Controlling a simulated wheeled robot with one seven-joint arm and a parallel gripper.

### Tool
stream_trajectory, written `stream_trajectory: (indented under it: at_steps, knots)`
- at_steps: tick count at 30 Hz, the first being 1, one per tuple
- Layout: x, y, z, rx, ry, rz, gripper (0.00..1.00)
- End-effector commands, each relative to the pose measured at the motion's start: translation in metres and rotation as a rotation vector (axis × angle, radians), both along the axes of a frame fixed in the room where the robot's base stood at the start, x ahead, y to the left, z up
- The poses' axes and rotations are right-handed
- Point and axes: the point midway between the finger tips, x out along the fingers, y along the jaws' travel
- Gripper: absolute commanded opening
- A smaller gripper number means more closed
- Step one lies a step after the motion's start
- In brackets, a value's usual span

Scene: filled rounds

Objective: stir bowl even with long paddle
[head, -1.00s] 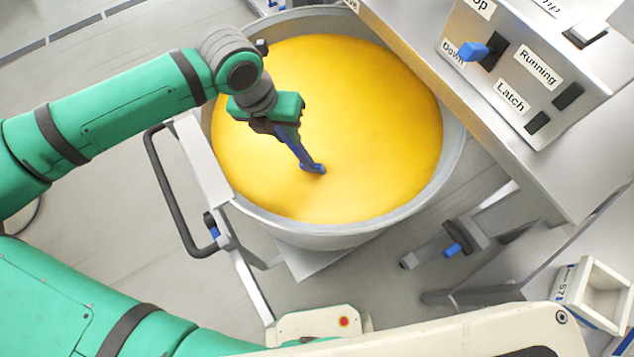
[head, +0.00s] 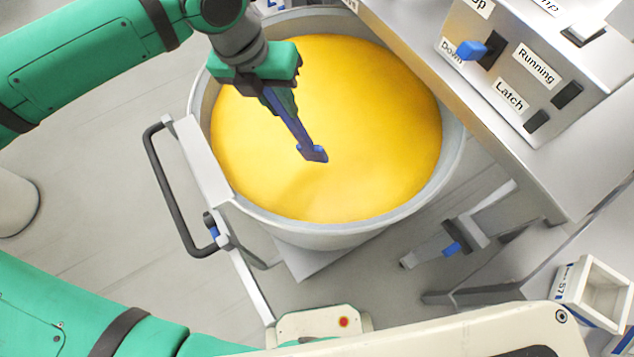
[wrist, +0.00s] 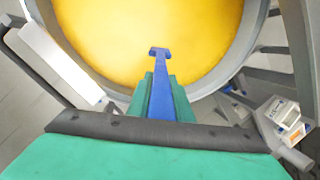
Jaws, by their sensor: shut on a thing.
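The large grey metal bowl (head: 453,150) stands below my arm, filled with a smooth yellow mass (head: 370,120). In the head view my gripper (head: 275,95) is over the left part of the bowl. It is shut on the long blue paddle (head: 292,124). The paddle slants down to the right, its wider end over the yellow mass near the bowl's middle. I cannot tell whether the tip touches the surface. In the wrist view the paddle (wrist: 160,80) runs from between the green fingers (wrist: 160,103) toward the yellow mass. The paddle's upper end is hidden by the gripper.
A control box (head: 525,70) with "Down", "Running" and "Latch" labels sits on the machine at the upper right. A black handle (head: 165,200) sticks out at the bowl's left. A white open container (head: 597,290) is at the lower right. Floor shows left of the bowl.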

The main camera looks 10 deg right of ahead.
Motion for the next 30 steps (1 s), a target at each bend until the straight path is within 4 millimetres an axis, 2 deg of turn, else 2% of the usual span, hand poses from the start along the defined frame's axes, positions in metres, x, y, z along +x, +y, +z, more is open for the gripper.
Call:
stream_trajectory:
  at_steps: [24, 30]
  knots:
    - [0.000, 0.000, 0.084, -0.001, -0.002, 0.001, 0.00]
    - [0.000, -0.001, 0.092, -0.001, 0.000, -0.001, 0.00]
